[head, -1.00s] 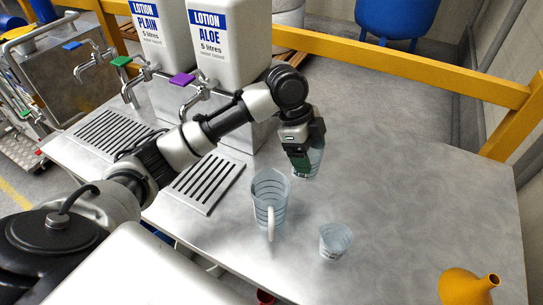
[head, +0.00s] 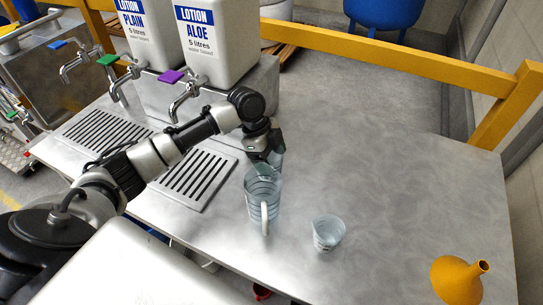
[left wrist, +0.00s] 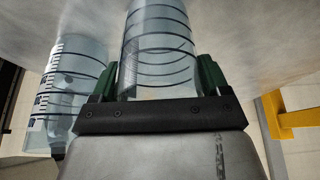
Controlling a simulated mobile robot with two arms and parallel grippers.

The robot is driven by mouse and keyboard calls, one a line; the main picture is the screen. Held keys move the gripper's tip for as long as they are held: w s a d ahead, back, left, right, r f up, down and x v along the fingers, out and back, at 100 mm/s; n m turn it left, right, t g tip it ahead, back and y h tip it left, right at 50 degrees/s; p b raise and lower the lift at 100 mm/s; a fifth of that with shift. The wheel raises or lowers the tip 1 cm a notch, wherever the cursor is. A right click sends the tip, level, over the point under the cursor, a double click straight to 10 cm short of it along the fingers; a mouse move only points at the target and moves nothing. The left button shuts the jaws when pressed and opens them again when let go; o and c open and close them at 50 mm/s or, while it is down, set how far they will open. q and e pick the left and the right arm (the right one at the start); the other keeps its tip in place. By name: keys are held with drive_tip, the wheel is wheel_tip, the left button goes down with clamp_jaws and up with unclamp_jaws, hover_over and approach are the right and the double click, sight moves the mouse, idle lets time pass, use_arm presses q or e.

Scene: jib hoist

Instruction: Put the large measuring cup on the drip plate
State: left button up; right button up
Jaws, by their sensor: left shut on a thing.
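My left gripper (head: 268,156) is shut on a clear ringed vessel, which I take to be the large measuring cup (head: 277,160). In the left wrist view, the cup (left wrist: 158,50) sits between the green fingers. In the head view it is partly hidden by the gripper and shows just behind the handled measuring jug (head: 262,190); I cannot tell whether they touch. The slotted drip plate (head: 190,180) under the purple tap lies left of the gripper, partly behind my arm. Another slotted plate (head: 108,135) lies farther left. My right gripper is not in view.
A small measuring cup (head: 328,232) stands right of the jug. A yellow funnel (head: 458,279) stands at the front right. Lotion containers (head: 215,45) and taps stand behind the plates. The table's right side is mostly clear.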

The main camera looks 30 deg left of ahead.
use_arm(q)
drive_tip(key=shift+f, duration=0.15)
drive_tip(key=o, duration=0.9)
